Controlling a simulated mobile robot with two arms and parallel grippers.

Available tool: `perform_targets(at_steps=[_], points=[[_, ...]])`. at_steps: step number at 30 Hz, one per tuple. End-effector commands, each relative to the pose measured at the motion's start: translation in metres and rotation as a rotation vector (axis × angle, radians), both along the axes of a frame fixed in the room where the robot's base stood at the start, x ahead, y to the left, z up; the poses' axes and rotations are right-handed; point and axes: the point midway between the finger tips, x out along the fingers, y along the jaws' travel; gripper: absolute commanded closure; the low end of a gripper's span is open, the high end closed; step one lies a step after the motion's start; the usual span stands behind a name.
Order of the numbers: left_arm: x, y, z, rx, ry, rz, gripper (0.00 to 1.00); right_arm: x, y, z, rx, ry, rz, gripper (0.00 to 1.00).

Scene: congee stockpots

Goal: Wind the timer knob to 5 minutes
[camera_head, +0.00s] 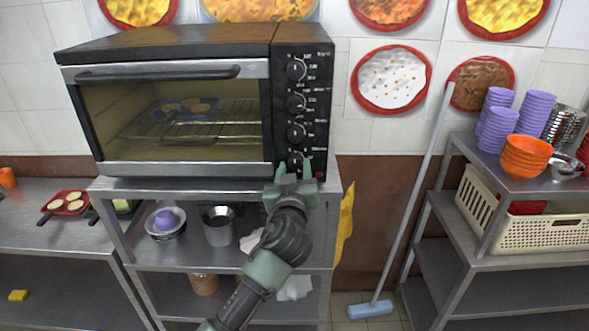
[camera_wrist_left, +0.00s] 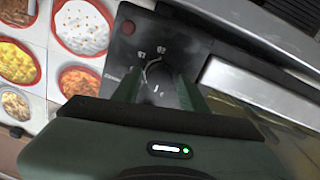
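The black toaster oven (camera_head: 190,105) stands on the metal shelf, its door shut. Its right-hand panel carries a column of black knobs with white markings. The lowest knob (camera_head: 294,160) is at the bottom of the panel, partly hidden by my left gripper (camera_head: 294,174). In the left wrist view the knob (camera_wrist_left: 158,76) lies between the two fingers of my left gripper (camera_wrist_left: 160,92), with white dial markings beside it. The fingers are apart, one on each side; I see no clear contact. Which minute mark the knob points to is too small to read. My right gripper is not in view.
The metal shelf (camera_head: 225,190) holds bowls and cups below the oven. A yellow cloth (camera_head: 345,222) hangs at its right side. The right rack holds purple cups (camera_head: 497,128), orange bowls (camera_head: 525,157) and a cream basket (camera_head: 540,233).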

Motion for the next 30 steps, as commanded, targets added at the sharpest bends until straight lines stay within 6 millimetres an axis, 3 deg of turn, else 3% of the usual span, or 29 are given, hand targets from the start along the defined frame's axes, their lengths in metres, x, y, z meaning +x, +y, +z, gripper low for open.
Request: perform_targets(at_steps=[1,4,17,30], points=[[-0.0001,0.0001,-0.0001,0.0,0.0,0.0,0.75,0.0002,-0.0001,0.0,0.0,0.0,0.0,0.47],[-0.0002,0.0001,-0.0002,0.0,0.0,0.0,1.0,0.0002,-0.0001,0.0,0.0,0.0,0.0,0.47],[-0.0004,0.0,-0.0005,0.084,0.001,0.0,1.0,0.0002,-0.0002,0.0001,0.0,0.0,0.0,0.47],[-0.0005,0.0003,0.0004,0.424,0.003,-0.001,1.0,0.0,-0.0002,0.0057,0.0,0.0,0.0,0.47]])
